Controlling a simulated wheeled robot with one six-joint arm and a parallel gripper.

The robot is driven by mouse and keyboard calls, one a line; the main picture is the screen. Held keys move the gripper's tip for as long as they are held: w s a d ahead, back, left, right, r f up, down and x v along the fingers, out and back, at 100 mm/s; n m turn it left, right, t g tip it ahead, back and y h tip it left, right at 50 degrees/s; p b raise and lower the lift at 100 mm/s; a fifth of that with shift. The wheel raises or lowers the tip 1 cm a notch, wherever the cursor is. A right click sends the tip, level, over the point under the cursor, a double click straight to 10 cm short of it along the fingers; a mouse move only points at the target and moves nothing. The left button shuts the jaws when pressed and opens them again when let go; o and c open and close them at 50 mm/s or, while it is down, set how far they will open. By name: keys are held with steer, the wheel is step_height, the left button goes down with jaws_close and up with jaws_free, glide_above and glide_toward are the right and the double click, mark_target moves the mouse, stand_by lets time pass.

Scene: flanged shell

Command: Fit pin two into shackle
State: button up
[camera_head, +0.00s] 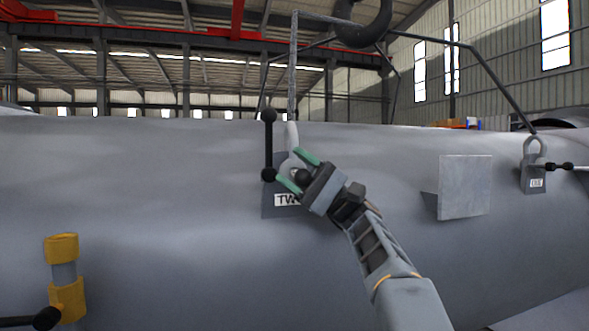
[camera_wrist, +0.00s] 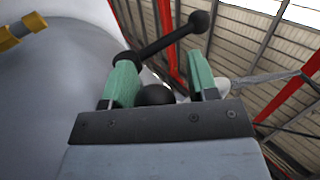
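Pin two shows a long black bar with a ball at each end (camera_head: 269,145), upright at the left of the lug plate (camera_head: 270,208) labelled "TW…". The bar also shows in the wrist view (camera_wrist: 163,43), beyond my fingers. A black ball (camera_wrist: 155,95), apparently part of the pin, lies between the fingers. The pale shackle (camera_head: 292,136) hangs from a sling at the plate's top; its lower part is partly covered. My gripper (camera_head: 298,171) has its green fingers apart around the ball, with a gap at the right finger in the wrist view. The plate's hole and pin's shaft are hidden.
The large grey shell (camera_head: 150,190) fills the middle. A square plate (camera_head: 465,187) stands out to the right of my arm. Another lug (camera_head: 533,175) with shackle and pin is at far right. A yellow bracket (camera_head: 62,249) is at lower left. A hook (camera_head: 362,30) hangs above.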

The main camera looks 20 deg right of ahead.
steer(key=shift+o, duration=0.4)
steer(key=shift+d+f, duration=0.1)
steer(key=shift+f, duration=0.05)
steer(key=shift+d+f, duration=0.2)
steer(key=shift+f, duration=0.05)
steer(key=b+v, duration=0.4)
steer(key=v, duration=0.9)
steer(key=shift+r, duration=0.1)
